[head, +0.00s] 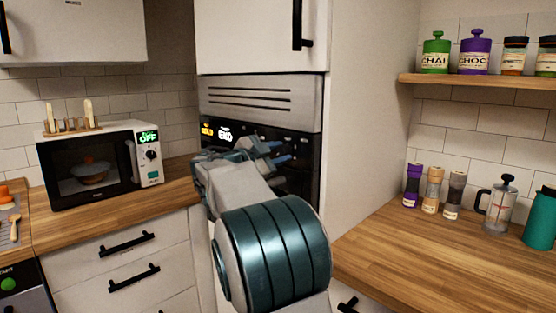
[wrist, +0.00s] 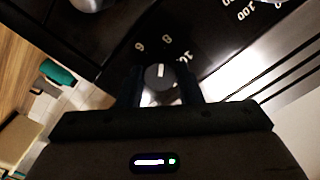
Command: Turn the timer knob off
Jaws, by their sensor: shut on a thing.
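The timer knob (wrist: 158,76) shows in the wrist view as a small grey round knob with a white pointer line, on a black panel with white numbers around it. The fingers of my gripper (wrist: 163,90) stand on either side of the knob and are shut on it. In the head view my gripper (head: 280,154) reaches the black front panel (head: 296,178) of the built-in appliance, and my arm hides the knob there. Lit yellow and white displays show at the panel's left. I cannot read the exact mark the pointer is on.
Another silver knob (wrist: 92,3) sits at the top of the wrist view. A microwave (head: 100,165) stands on the left counter. A tall white side panel (head: 365,110) borders the appliance. On the right counter (head: 440,255) stand several shakers, a glass press (head: 497,210) and a teal canister (head: 540,222).

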